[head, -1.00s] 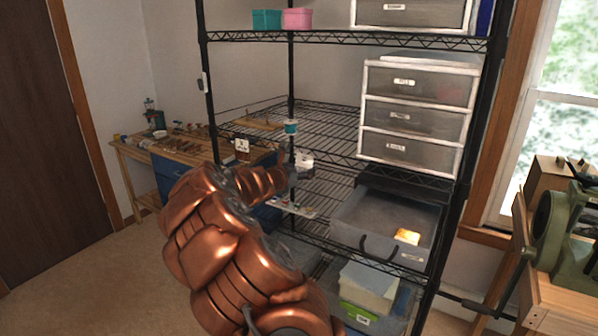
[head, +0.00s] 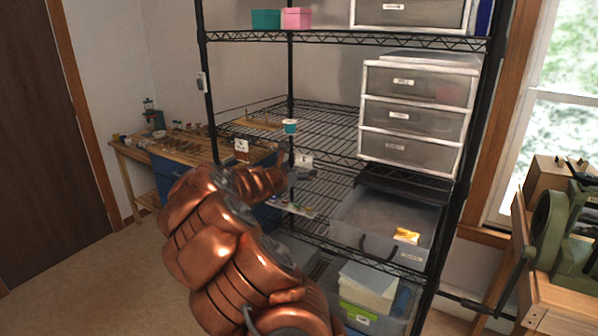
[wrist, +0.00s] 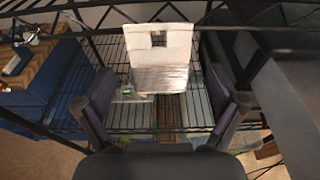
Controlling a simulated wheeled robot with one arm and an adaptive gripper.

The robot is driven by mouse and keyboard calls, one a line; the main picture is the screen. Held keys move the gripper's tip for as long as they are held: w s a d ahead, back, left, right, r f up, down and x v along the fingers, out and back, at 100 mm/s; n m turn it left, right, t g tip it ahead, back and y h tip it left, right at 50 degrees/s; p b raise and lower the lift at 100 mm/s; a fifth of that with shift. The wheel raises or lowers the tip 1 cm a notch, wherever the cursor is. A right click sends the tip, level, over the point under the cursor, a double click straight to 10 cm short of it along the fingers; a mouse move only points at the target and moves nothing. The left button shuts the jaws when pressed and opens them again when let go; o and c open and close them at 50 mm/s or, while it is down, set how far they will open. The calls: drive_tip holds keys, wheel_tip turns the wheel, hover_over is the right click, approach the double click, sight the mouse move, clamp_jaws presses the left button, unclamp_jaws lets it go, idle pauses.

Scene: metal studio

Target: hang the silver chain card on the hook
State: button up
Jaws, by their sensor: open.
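A white card (wrist: 160,42) with a square hole near its top and a silvery lower part (wrist: 158,79) stands upright in front of my gripper in the wrist view. In the head view a small white card (head: 303,159) shows just beyond my gripper (head: 301,174). My gripper (wrist: 166,100) is open, with one dark finger on each side of the silvery part. I see gaps between the fingers and the card. No hook can be made out clearly; the card's top lies against the dark shelf rail in the wrist view.
Another white card (head: 241,146) with dark marks is at the shelf's left. A black wire shelf (head: 345,118) holds a drawer unit (head: 420,115) and a grey bin (head: 385,225). A small tub (head: 290,126) stands near its edge. A workbench (head: 170,145) is behind left.

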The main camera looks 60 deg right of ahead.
drive_tip(key=shift+a, duration=0.1)
drive_tip(key=v, duration=1.1)
drive_tip(key=shift+a, duration=0.35)
drive_tip(key=shift+s+r, duration=0.1)
